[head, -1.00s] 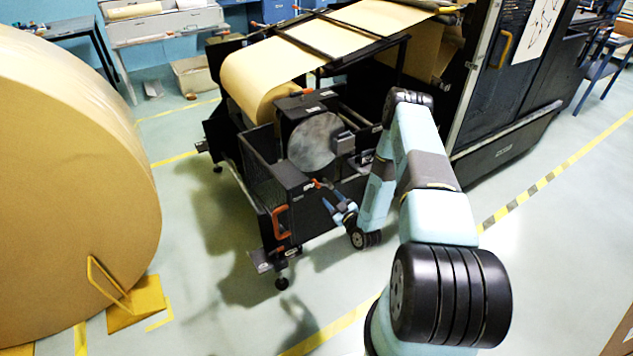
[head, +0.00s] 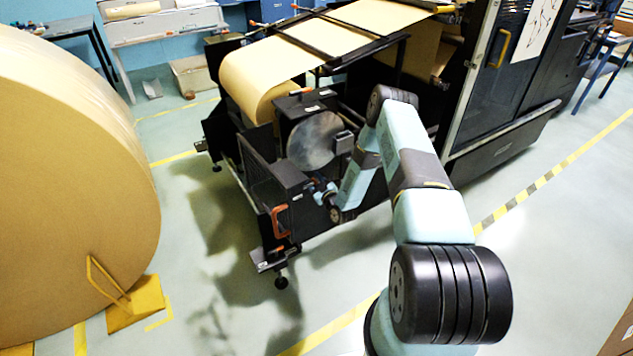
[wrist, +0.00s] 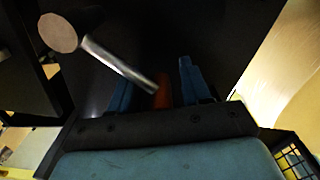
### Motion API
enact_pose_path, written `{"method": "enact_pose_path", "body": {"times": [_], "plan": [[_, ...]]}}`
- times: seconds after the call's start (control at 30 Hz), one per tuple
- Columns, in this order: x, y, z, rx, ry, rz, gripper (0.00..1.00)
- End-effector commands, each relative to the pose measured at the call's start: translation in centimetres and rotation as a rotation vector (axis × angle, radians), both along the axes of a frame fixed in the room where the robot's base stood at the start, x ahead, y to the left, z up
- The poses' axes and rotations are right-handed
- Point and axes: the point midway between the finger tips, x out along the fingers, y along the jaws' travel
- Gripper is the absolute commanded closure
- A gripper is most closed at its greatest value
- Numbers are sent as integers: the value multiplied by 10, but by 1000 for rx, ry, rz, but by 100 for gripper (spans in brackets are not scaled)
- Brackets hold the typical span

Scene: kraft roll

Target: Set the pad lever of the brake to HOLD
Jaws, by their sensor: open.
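The pad lever (wrist: 118,65) shows in the wrist view as a bare metal rod slanting down from a round pale end at upper left. Its orange-red grip (wrist: 162,92) lies between the two blue fingers of my gripper (wrist: 157,72). The fingers are open, with a gap visible on the right side of the grip; contact on the left cannot be told. In the head view my gripper (head: 316,187) is at the brake housing, just below the round grey brake disc (head: 314,141), and hides the lever. No HOLD marking is readable.
A black mesh guard with an orange handle (head: 280,221) stands left of my gripper. Kraft paper (head: 258,82) runs above the brake. A large kraft roll (head: 70,170) stands at far left, with a yellow chock (head: 138,303). Open floor lies in front.

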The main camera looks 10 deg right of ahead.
Motion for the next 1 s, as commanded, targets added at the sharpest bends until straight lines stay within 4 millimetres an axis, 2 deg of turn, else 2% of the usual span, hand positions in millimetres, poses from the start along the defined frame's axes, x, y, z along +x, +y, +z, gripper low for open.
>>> {"method": "enact_pose_path", "body": {"times": [0.17, 0.67, 0.93, 0.97, 1.0], "plan": [[0, 0, 0, 0, 0, 0, 52], [0, -1, 0, 1, 1, -1, 100], [-1, -1, 0, 2, 2, 0, 100], [-1, -12, -1, 0, 1, -3, 100], [-1, -9, -1, -1, 2, -4, 100]]}}
